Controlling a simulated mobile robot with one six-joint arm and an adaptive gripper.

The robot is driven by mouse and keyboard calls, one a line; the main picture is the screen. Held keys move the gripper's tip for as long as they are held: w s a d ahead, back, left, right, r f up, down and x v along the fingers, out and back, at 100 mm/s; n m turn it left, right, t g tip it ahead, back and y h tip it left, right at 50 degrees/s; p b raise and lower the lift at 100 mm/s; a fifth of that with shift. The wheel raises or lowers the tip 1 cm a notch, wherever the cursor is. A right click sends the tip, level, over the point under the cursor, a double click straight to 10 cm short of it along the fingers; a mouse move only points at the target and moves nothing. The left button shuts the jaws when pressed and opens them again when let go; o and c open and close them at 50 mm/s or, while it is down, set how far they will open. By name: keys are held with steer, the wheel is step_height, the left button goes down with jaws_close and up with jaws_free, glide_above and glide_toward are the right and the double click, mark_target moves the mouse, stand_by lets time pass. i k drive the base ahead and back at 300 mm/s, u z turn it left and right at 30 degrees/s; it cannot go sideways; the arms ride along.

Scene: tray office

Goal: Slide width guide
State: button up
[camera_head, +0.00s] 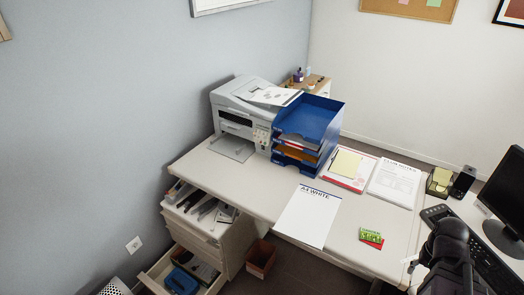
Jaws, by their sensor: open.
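The white printer (240,100) stands at the back left of the desk, beside the wall. A grey tray (232,147) extends from its front and looks empty. A printed sheet (275,96) lies on its top. I cannot make out a width guide; it is too small or hidden at this distance. A dark part of my arm (452,258) rises at the lower right, far from the printer. My gripper's fingertips do not show.
A blue stacked letter tray (308,118) stands right of the printer. A paper pad marked "A4 WHITE" (307,216), paper stacks (396,183) and a small green-and-red pack (371,237) lie on the desk (245,182). Open drawers (200,212) jut out at the left. The monitor (508,205) is right.

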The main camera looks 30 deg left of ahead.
mark_target(238, 150)
steer(key=z, duration=0.45)
steer(key=k, duration=0.9)
steer(key=u, duration=1.7)
steer(key=i, duration=0.75)
steer(key=z, duration=0.15)
